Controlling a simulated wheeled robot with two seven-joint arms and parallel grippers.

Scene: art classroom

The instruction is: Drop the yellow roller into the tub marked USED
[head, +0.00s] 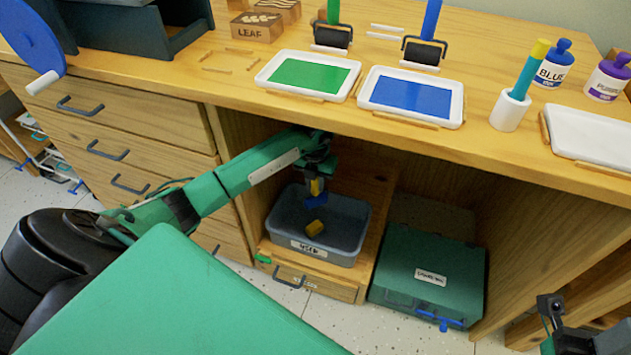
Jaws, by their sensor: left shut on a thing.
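My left gripper (317,184) points down above the tub's opening. It is shut on a yellow piece (316,187), which I take for the yellow roller's handle; the rest of the roller is hard to make out. A blue piece (316,201) shows just below the jaws; I cannot tell if it is held or lies in the tub. Another yellow piece (315,228) shows inside the tub. My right gripper (550,306) is at the lower right, its jaws unclear.
The counter edge overhangs the bay close above my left wrist. On the counter stand a green ink tray (308,77), a blue ink tray (411,96), two black rollers and a white cup (509,112). A green labelled box (428,265) stands right of the tub.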

